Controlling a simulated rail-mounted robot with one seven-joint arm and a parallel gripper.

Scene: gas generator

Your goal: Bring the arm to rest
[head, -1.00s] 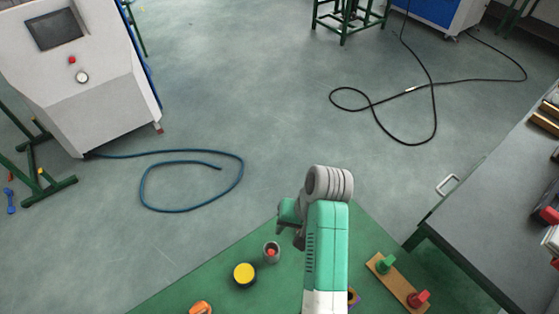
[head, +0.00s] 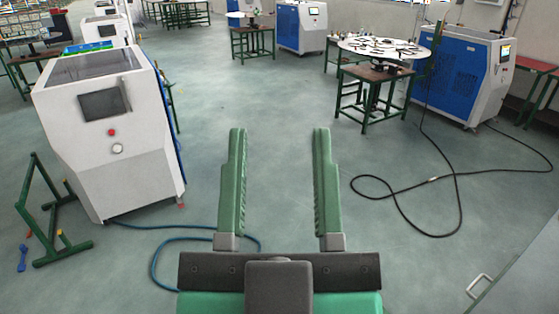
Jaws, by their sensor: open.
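My gripper (head: 279,135) is large in the lower middle of the head view. Its two green fingers point up the picture and stand wide apart. Nothing is between them; only bare floor shows in the gap. The dark gripper base (head: 215,272) lies across the bottom of the picture and hides what is below and behind it. The rest of my arm is mostly out of view.
A white machine with a screen (head: 110,140) stands at the left, beside a green metal frame (head: 50,220). A blue hose (head: 165,256) and a black cable (head: 400,200) lie on the floor. Round-topped tables (head: 385,47) and blue-white machines (head: 460,75) stand farther back. Mid-floor is clear.

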